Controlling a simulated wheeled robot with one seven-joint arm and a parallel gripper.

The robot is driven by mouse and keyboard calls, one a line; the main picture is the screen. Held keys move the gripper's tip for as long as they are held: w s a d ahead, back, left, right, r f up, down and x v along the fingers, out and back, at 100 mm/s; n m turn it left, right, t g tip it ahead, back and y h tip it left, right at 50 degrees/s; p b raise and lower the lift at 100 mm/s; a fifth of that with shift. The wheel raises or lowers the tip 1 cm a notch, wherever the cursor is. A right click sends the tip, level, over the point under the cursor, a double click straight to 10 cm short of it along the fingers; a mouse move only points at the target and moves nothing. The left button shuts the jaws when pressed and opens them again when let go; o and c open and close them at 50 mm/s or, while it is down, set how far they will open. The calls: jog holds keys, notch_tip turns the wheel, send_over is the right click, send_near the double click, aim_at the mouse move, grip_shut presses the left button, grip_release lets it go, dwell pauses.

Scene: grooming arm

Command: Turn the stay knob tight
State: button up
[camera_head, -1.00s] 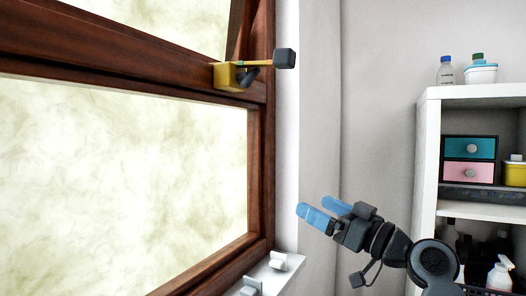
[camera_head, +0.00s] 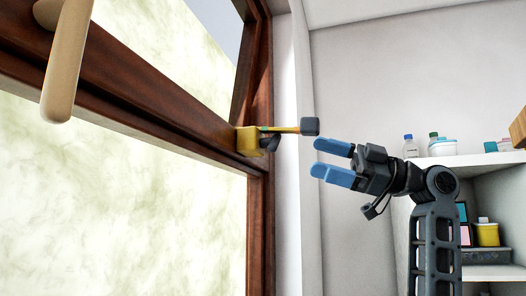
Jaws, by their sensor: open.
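The window stay is on the brown window frame, in the middle of the view. It has a yellow bracket (camera_head: 247,141), a thin bar running right, and a dark grey block (camera_head: 309,126) at the bar's end. A small dark knob (camera_head: 270,143) sits against the bracket, below the bar, partly hard to make out. My gripper (camera_head: 317,157) has blue fingers, apart and pointing left, with nothing between them. It appears in the picture just below and right of the grey block. I cannot tell its depth gap to the stay.
A pale wooden handle (camera_head: 66,60) shows large at the upper left. The brown window frame (camera_head: 180,120) runs behind the stay, with the upper sash tilted. A white shelf (camera_head: 480,160) with bottles and tubs stands at the right, behind my arm. The wall between looks bare.

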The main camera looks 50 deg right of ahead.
aim_at(275, 142)
jog(key=p+x, duration=0.1)
jog(key=x, duration=0.7)
jog(key=shift+s, duration=0.1)
jog(key=shift+c, duration=0.4)
jog(key=c, duration=1)
jog(key=shift+o, duration=0.2)
jog(key=shift+f, duration=0.1)
jog(key=shift+s+a+f+m+t+h+p, duration=0.1)
jog(key=shift+m+t+h+p, duration=0.4)
jog(key=shift+m, duration=1.4)
jog(key=shift+w+a+m+t+h+p, duration=0.15)
jog(key=shift+m+t+h, duration=0.65)
jog(key=shift+m, duration=1.1)
jog(key=shift+s+a+m+t+h+p, duration=0.15)
jog(key=shift+m+t+h+p, duration=0.45)
jog(key=shift+m, duration=1.3)
jog(key=shift+h, duration=0.4)
